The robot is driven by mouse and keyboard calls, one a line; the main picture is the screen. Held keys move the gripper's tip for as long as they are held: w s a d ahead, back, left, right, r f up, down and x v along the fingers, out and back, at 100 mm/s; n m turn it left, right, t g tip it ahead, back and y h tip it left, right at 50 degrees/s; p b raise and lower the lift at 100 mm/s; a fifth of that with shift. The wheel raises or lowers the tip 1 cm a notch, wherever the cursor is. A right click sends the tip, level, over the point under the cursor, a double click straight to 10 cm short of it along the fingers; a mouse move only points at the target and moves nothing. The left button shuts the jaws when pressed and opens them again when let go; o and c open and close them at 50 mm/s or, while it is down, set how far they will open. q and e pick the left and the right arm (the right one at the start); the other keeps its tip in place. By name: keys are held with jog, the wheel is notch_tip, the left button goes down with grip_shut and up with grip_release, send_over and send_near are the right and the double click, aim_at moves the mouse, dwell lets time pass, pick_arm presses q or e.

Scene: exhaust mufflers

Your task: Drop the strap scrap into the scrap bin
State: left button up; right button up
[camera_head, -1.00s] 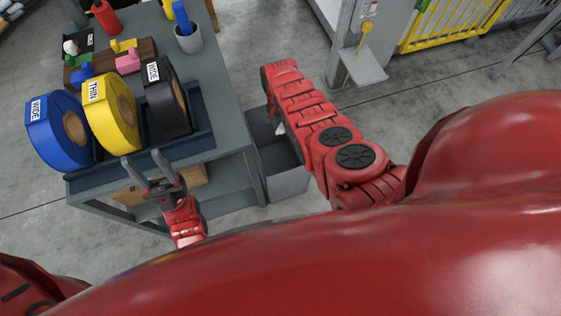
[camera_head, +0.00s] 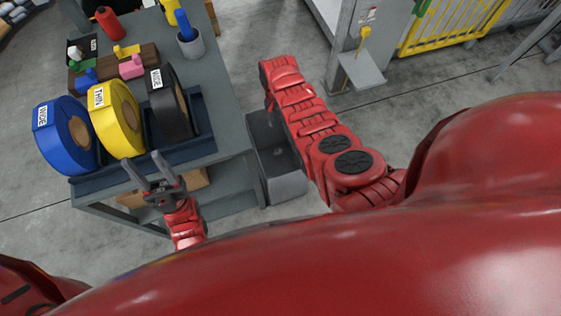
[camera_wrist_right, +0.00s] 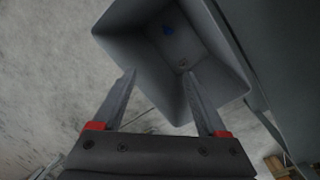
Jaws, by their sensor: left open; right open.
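The grey scrap bin (camera_head: 286,187) stands on the floor beside the workbench, partly covered by my right arm. The right wrist view looks into the bin (camera_wrist_right: 125,48). My left gripper (camera_head: 142,158) is open and empty in front of the tape rolls.
Blue (camera_head: 52,150), yellow (camera_head: 108,128) and black (camera_head: 160,108) strap rolls stand in a dark rack on the workbench (camera_head: 215,95). A grey cup (camera_head: 191,45) and small coloured items stand behind. A grey post with a ledge (camera_head: 361,72) rises to the right, before a yellow fence (camera_head: 452,28).

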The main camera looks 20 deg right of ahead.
notch_tip(320, 180, up, 13)
jog(key=w+p, duration=0.1)
jog(key=w, duration=0.1)
jog(key=shift+a, duration=0.2)
jog(key=shift+w, duration=0.1)
